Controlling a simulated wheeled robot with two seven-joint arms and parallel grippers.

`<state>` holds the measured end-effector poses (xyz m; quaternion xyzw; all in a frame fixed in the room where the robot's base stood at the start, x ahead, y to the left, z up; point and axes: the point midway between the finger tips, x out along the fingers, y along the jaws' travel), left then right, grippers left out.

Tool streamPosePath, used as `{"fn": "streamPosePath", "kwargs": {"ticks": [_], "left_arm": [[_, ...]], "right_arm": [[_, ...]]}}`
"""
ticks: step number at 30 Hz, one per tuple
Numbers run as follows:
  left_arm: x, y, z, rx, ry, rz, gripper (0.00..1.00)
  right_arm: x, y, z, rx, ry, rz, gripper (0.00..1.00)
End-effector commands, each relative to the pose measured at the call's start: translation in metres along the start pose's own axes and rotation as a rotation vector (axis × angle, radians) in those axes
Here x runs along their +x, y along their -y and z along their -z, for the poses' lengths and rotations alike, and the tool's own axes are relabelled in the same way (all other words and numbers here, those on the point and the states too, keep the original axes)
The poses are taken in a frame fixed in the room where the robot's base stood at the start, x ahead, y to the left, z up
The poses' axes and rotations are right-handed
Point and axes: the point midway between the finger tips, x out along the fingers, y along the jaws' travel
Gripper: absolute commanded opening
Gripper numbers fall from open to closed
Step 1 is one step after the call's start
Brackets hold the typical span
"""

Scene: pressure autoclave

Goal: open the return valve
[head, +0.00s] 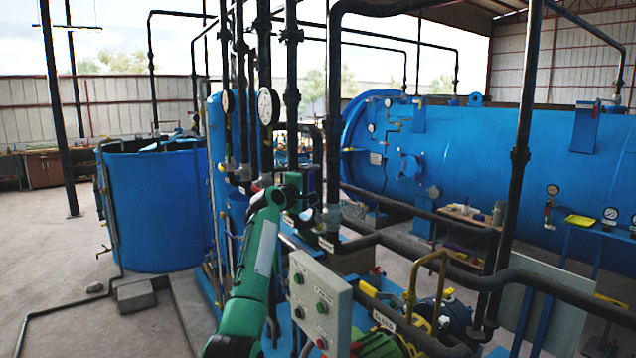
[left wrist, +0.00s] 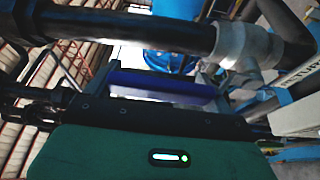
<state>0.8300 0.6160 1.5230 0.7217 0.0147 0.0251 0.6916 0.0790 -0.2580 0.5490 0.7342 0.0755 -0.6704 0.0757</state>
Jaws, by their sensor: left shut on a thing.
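The return valve shows in the head view as a grey fitting (head: 332,216) on a black pipe, right of my left gripper. In the left wrist view its grey body (left wrist: 240,45) is at upper right, with a white label (left wrist: 300,85) beside it, only partly readable. A dark blue handle (left wrist: 160,84) lies across the wrist view, just beyond the black gripper body. My left gripper (head: 303,196) is at the valve, shut on this handle. Its fingertips are small and partly hidden among the pipes. My right gripper is not in view.
Black vertical pipes and gauges (head: 268,106) crowd around my left gripper. A control box (head: 320,305) with buttons and a yellow pipe (head: 440,262) stand in front. A blue tank (head: 155,210) is at left, and the large blue autoclave (head: 480,160) at right. Open floor lies at far left.

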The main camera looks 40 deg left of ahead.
Motion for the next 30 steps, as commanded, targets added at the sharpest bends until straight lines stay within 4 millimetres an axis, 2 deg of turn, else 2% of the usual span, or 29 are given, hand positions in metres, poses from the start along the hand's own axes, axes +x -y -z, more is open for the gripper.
{"fn": "streamPosePath", "kwargs": {"ticks": [6, 20, 21, 22, 30], "left_arm": [[0.002, -0.001, 0.005, -0.049, -0.001, 0.015, 0.45], [0.002, -0.001, 0.007, -0.061, -0.002, 0.018, 0.45], [0.002, -0.001, 0.007, -0.061, -0.002, 0.018, 0.92], [0.002, -0.001, 0.007, -0.061, -0.002, 0.018, 0.95], [0.002, 0.001, 0.006, -0.058, -0.001, 0.020, 0.95]], "right_arm": [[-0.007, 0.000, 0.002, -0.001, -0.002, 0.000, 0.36], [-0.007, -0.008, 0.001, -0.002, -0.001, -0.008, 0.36], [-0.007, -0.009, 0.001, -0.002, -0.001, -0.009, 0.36], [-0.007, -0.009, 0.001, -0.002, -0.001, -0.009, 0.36], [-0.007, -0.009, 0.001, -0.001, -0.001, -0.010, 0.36]]}}
